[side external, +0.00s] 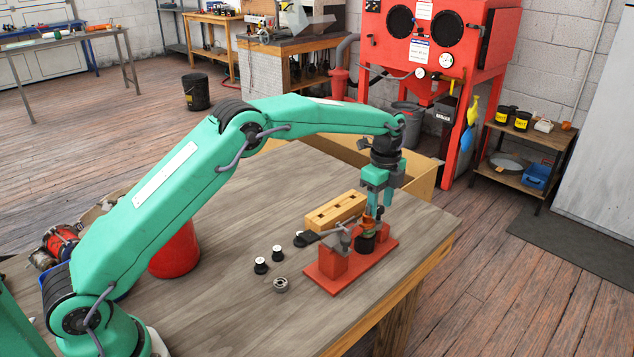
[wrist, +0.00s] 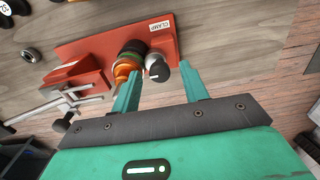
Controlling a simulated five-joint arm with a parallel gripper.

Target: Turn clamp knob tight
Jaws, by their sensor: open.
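The clamp fixture is a red base (side external: 325,283) on the wooden bench, with a "CLAMP" label in the wrist view (wrist: 160,26). The clamp knob (wrist: 158,70) is black with a pale line on its top. It sits beside an orange-and-black round part (wrist: 127,66) at the base's edge. My gripper (side external: 378,208) points down over the fixture. In the wrist view my gripper (wrist: 161,68) is open, with the knob between its teal fingertips. I cannot tell whether either finger touches the knob. In the side view the fingers and the round part partly hide the knob.
A grey metal toggle arm (wrist: 72,99) stands on the base's other end. A wooden block with holes (side external: 335,209) lies just behind. Small black-and-white parts (side external: 261,265) and a metal ring (side external: 280,285) lie to the left. The bench front is clear.

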